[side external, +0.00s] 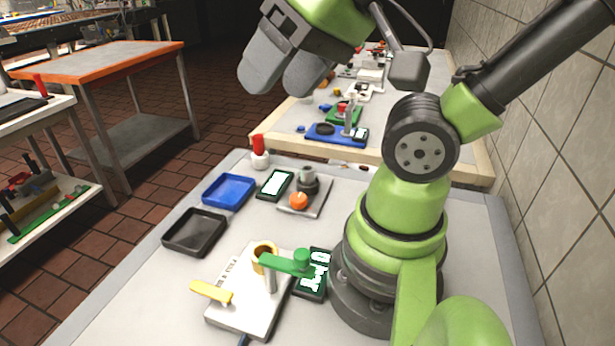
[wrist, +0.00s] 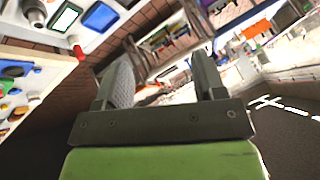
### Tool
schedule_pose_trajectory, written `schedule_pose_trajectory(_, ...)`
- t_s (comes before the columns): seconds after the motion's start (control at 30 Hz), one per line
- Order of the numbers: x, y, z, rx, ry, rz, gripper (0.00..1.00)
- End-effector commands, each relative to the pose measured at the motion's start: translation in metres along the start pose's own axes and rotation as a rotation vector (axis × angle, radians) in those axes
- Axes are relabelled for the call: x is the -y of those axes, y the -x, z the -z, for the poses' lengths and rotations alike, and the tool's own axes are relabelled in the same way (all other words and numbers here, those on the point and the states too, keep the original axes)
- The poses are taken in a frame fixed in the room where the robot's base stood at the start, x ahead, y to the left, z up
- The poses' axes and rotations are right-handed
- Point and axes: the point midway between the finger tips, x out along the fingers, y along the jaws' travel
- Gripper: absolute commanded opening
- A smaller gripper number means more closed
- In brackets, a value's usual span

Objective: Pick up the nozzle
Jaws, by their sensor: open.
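My gripper (side external: 284,78) is open and empty, high above the table in the side external view. Its two fingers stand apart in the wrist view (wrist: 163,75), with nothing between them. On the table (side external: 150,290) below, a white device (side external: 236,310) carries a gold ring-shaped part (side external: 263,247), a green lever (side external: 288,264) and a yellow lever (side external: 212,291). I cannot tell for certain which part is the nozzle. The gripper is well apart from all of these.
A blue tray (side external: 229,191), a black tray (side external: 195,232), a white-screened device (side external: 275,184), a scale-like plate with an orange knob (side external: 299,201) and a red-capped bottle (side external: 259,152) stand on the table. A tiled wall (side external: 540,180) is at right.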

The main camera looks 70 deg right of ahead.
Motion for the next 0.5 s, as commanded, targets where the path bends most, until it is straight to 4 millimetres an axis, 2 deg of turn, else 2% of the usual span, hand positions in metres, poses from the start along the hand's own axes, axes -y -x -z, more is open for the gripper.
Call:
schedule_pose_trajectory(0.27, -0.004, -0.007, 0.003, 0.056, 0.040, -0.049, 0.64)
schedule_pose_trajectory(0.5, -0.032, -0.043, 0.016, 0.354, 0.268, -0.281, 0.64)
